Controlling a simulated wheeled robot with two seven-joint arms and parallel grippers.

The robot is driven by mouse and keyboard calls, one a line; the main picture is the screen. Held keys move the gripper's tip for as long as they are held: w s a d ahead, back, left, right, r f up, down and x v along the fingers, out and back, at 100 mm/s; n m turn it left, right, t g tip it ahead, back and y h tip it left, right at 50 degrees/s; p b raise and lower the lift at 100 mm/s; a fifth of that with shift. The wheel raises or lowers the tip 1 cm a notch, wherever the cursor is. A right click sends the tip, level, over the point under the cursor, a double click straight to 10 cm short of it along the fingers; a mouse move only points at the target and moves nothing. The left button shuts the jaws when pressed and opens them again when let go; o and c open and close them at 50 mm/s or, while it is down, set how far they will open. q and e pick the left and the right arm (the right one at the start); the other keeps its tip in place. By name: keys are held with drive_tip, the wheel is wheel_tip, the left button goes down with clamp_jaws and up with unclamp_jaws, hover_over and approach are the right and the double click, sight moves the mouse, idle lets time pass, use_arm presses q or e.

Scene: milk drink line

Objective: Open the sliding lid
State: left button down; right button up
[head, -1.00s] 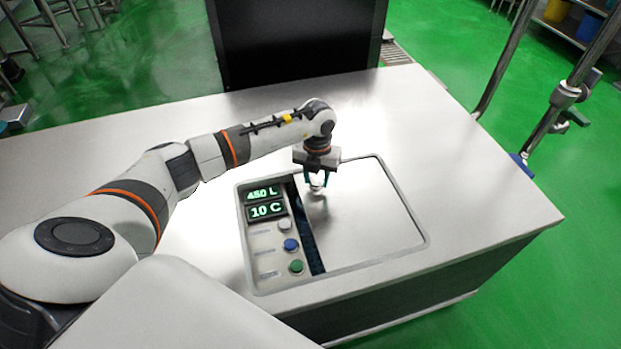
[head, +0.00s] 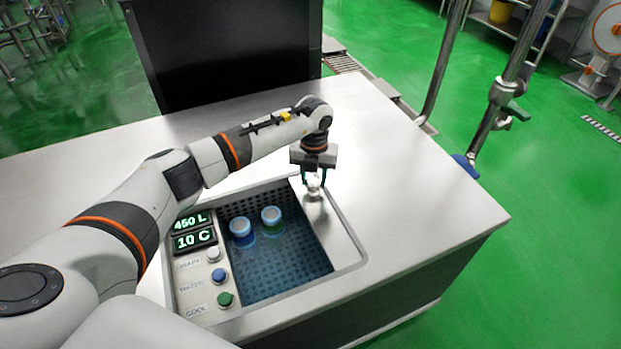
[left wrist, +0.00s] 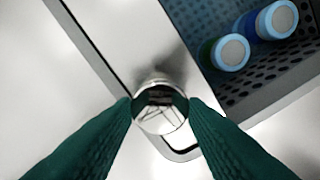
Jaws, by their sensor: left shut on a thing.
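The sliding lid (head: 335,232) is a metal panel in the worktop, now at the right side of its opening. Its round shiny knob (head: 313,183) is held by my left gripper (head: 313,184), whose fingers are shut on it. The knob also shows between the green fingertips in the left wrist view (left wrist: 160,107). Left of the lid the basin (head: 285,283) is uncovered, with a perforated floor under bluish liquid. Two containers with light blue rims (head: 241,228) (head: 271,215) stand in it. My right gripper is not in view.
A control panel with displays (head: 194,239) and white, blue and green buttons (head: 218,276) lies left of the basin. The steel worktop (head: 420,185) is clear to the right. A dark cabinet (head: 230,50) stands behind, and metal pipes (head: 490,110) rise beyond the right edge.

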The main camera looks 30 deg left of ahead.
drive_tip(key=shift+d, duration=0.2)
use_arm(q)
drive_tip(key=c, duration=1.2)
unclamp_jaws()
drive_tip(key=shift+c, duration=0.2)
drive_tip(key=o, duration=0.4)
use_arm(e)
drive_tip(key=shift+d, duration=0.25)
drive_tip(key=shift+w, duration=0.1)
use_arm(q)
drive_tip(key=shift+r, duration=0.1)
wheel_tip(320, 180, up, 12)
drive_tip(key=shift+f, duration=0.1)
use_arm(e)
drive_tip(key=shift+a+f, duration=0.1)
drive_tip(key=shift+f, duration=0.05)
